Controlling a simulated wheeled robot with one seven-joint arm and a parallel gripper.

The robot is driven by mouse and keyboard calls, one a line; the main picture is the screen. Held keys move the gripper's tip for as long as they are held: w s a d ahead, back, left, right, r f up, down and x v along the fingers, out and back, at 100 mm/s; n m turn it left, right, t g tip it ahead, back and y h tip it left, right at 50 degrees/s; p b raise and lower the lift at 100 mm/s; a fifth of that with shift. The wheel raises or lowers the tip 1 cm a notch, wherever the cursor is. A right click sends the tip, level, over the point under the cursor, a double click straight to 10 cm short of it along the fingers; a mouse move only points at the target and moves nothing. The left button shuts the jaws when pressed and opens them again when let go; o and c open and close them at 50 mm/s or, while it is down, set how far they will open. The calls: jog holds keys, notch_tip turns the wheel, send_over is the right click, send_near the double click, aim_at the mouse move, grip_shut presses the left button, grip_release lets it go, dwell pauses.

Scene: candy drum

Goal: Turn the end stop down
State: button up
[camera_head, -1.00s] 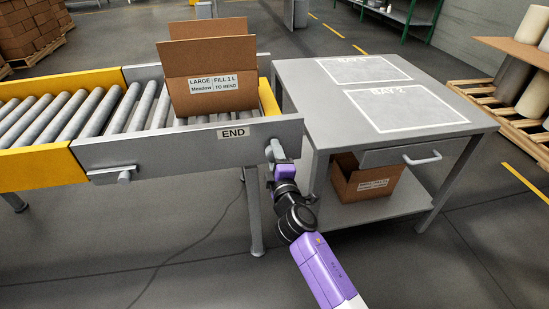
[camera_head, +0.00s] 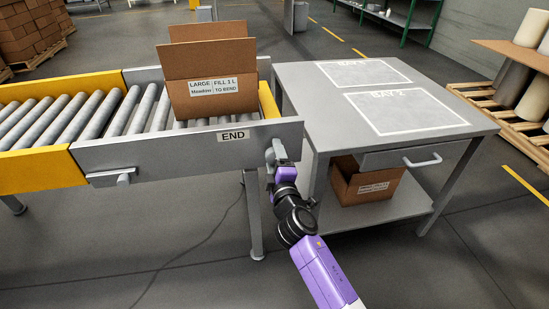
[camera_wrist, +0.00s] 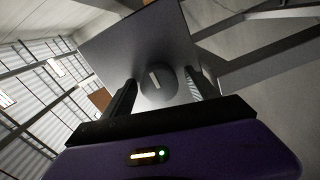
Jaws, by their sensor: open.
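The conveyor's grey side rail (camera_head: 170,150) carries an END label (camera_head: 236,134) near its right end. A round dark grey knob (camera_wrist: 158,84) with a pale line mark sits on a flat grey plate (camera_wrist: 145,42) in the wrist view. The line is near upright in that picture, leaning slightly. My gripper (camera_head: 274,154) is at the rail's right end, just right of the label. In the wrist view its two dark fingers are apart, one on each side of the knob. I cannot tell whether they touch it. In the head view the gripper hides the knob.
An open cardboard box (camera_head: 212,95) stands on the rollers at the conveyor's right end, beside a yellow bar (camera_head: 268,102). A grey table (camera_head: 320,105) with a drawer stands close to the right of my gripper. Another box (camera_head: 365,183) sits on its lower shelf.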

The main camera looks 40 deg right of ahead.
jog(key=v, duration=0.7)
jog(key=shift+s+a, duration=0.25)
jog(key=shift+s, duration=0.1)
dwell(0.4)
jog(key=s+a+m+t+y, duration=0.35)
jog(key=s+a+y, duration=0.25)
jog(key=s+a, duration=0.55)
jog(key=s+a+m+g+y, duration=0.25)
jog(key=s+a, duration=0.25)
jog(key=s, duration=0.7)
jog(key=s+a+m+g+y, duration=0.1)
jog(key=s+a+m+y, duration=0.3)
jog(key=s, duration=0.7)
notch_tip(320, 180, up, 24)
jog(key=n+h+p, duration=0.1)
jog(key=h+p, duration=0.1)
jog(key=p, duration=2)
jog(key=shift+a+f, duration=0.25)
